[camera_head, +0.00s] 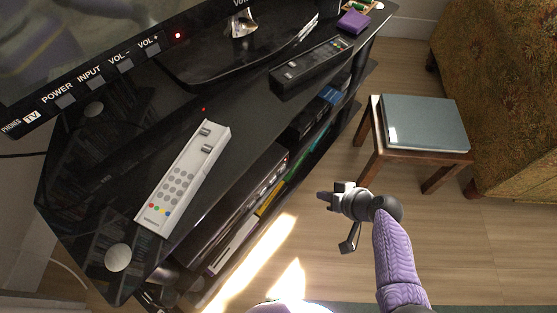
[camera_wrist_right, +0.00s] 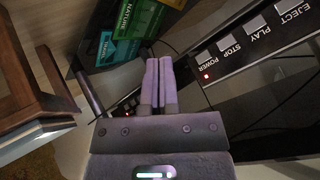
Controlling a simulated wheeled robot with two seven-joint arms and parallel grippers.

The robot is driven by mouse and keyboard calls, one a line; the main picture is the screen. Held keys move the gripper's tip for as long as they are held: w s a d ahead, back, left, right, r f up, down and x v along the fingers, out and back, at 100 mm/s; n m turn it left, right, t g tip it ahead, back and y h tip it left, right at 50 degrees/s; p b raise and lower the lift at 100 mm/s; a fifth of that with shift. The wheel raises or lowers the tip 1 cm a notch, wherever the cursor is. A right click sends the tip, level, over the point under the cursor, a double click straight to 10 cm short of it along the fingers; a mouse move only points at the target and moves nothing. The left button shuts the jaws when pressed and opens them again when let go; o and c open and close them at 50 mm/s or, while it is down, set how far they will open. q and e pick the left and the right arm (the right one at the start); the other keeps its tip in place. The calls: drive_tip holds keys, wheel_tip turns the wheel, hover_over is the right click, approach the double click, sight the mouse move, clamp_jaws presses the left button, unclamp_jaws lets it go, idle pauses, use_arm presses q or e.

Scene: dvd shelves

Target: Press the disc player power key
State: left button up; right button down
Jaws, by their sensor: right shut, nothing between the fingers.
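The disc player (camera_wrist_right: 250,55) shows in the right wrist view as a dark front with EJECT, PLAY, STOP and POWER labels. Its grey power key (camera_wrist_right: 203,57) is beside the POWER label, near a lit red light. In the head view the player (camera_head: 262,178) sits in the stand below the top, seen steeply from above. My right gripper (camera_head: 321,196) is right of the stand, apart from the player, with its fingers toward the stand. In the right wrist view its fingers (camera_wrist_right: 159,62) are together and empty, left of the power key. My left gripper is out of view.
The black stand top (camera_head: 120,160) carries a white remote (camera_head: 185,178), a black remote (camera_head: 312,65) and a TV (camera_head: 75,50) with its own power key. A wooden stool (camera_head: 420,152) with a grey-blue box stands at right. Floor between stool and stand is clear.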

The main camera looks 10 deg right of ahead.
sight(285, 173)
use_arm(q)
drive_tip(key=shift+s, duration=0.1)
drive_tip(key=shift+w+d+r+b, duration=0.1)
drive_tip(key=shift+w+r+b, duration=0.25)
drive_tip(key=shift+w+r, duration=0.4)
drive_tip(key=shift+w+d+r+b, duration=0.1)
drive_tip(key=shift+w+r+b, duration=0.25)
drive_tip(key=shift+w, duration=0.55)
use_arm(e)
drive_tip(key=w+a, duration=0.5)
drive_tip(key=w, duration=0.1)
drive_tip(key=shift+w+a, duration=0.25)
drive_tip(key=shift+a, duration=0.1)
drive_tip(key=shift+w+a, duration=0.25)
drive_tip(key=shift+w, duration=0.05)
idle(0.3)
drive_tip(key=shift+w+a, duration=0.25)
idle(0.6)
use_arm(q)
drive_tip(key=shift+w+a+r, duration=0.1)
use_arm(e)
drive_tip(key=shift+d, duration=0.1)
use_arm(q)
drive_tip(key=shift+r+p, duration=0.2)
drive_tip(key=shift+p, duration=0.15)
use_arm(e)
drive_tip(key=shift+s+d, duration=0.4)
drive_tip(key=shift+s, duration=0.15)
